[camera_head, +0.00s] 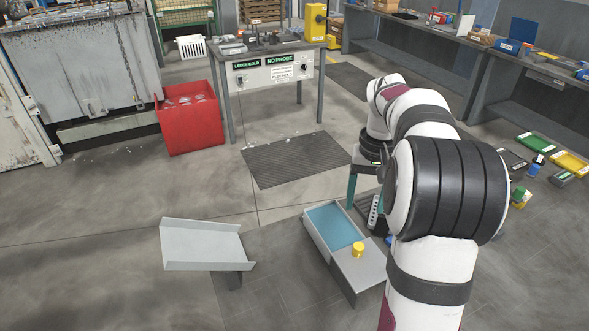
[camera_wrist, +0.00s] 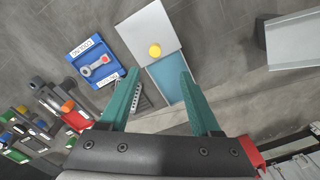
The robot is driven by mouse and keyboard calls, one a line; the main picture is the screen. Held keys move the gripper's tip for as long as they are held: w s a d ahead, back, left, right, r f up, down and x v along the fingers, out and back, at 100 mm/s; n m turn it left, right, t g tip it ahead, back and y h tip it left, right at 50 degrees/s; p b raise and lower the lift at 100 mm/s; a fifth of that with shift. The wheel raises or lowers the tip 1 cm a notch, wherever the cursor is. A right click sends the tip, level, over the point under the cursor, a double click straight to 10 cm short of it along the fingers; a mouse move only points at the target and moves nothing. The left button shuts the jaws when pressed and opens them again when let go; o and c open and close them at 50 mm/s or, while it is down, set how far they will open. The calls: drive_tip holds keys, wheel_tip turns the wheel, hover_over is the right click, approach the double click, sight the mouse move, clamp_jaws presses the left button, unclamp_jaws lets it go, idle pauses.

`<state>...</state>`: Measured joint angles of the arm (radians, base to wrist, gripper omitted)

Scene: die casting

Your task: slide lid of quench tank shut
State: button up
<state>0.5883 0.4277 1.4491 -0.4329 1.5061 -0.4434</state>
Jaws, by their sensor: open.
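The quench tank (camera_head: 317,236) is a grey open box on the floor with blue water (camera_head: 335,224) showing in its far half. Its grey lid (camera_head: 362,271) lies over the near part, so the tank is partly open. A yellow knob (camera_head: 358,249) stands on the lid near the edge beside the water. The wrist view also shows the lid (camera_wrist: 142,27), the knob (camera_wrist: 155,50) and the water (camera_wrist: 168,78). My gripper (camera_wrist: 159,74) has its two teal fingers apart with nothing between them, pointing towards the tank. In the head view my arm partly hides it.
A grey sloped tray (camera_head: 205,243) stands left of the tank with a gap between. A blue tray (camera_wrist: 92,60) holding a part lies beside the tank. A red bin (camera_head: 190,118) and a workbench (camera_head: 270,75) stand farther back. Several coloured trays lie at right.

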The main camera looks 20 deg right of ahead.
sight(359, 246)
drive_tip(key=f, duration=0.5)
drive_tip(key=d+f, duration=0.1)
drive_tip(key=f, duration=1)
drive_tip(key=shift+w+d+f, duration=0.1)
drive_tip(key=shift+w+d, duration=0.05)
drive_tip(key=shift+d, duration=0.05)
clamp_jaws()
idle(0.5)
